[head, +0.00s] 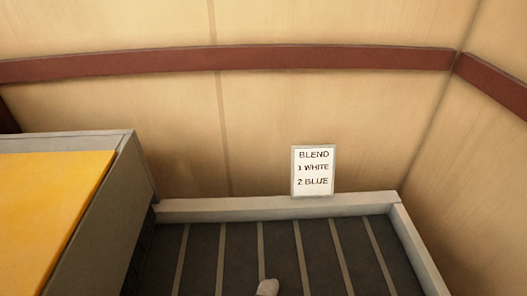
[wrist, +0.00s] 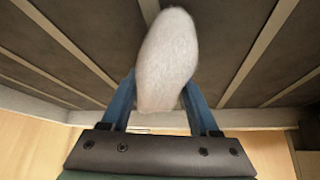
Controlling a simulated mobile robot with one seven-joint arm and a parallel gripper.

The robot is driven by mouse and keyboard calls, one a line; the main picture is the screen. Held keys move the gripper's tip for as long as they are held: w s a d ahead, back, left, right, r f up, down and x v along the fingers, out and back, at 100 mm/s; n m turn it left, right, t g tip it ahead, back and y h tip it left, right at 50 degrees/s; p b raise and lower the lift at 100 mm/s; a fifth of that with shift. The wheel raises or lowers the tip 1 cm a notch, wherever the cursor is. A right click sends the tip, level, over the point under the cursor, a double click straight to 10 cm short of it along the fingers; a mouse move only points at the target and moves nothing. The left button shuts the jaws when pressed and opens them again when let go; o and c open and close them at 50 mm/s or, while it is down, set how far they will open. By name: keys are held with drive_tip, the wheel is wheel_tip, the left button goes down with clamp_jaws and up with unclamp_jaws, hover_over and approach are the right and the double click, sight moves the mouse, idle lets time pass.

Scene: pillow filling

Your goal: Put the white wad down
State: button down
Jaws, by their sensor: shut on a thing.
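The white wad (wrist: 168,55) is a pale, fuzzy, elongated lump in the wrist view. My gripper (wrist: 160,92) is shut on it, with a blue finger on each side. The wad sticks out beyond the fingers and hides their tips. In the head view a small pale end, seemingly the same wad (head: 267,287), shows at the bottom edge over the dark slatted surface. I cannot tell how high above that surface it is. The rest of my gripper is outside the head view.
A dark surface (head: 240,255) with light strips has a raised pale rim (head: 245,208) at the back and right. A grey cabinet (head: 125,190) with a yellow top stands at left. A sign (head: 314,170) reads "BLEND 1 WHITE 2 BLUE". The visible dark surface around the wad is clear.

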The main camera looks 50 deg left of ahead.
drive_tip(key=shift+f+b, duration=0.35)
drive_tip(key=shift+f, duration=0.2)
drive_tip(key=shift+c, duration=0.6)
unclamp_jaws()
drive_tip(key=shift+r, duration=0.1)
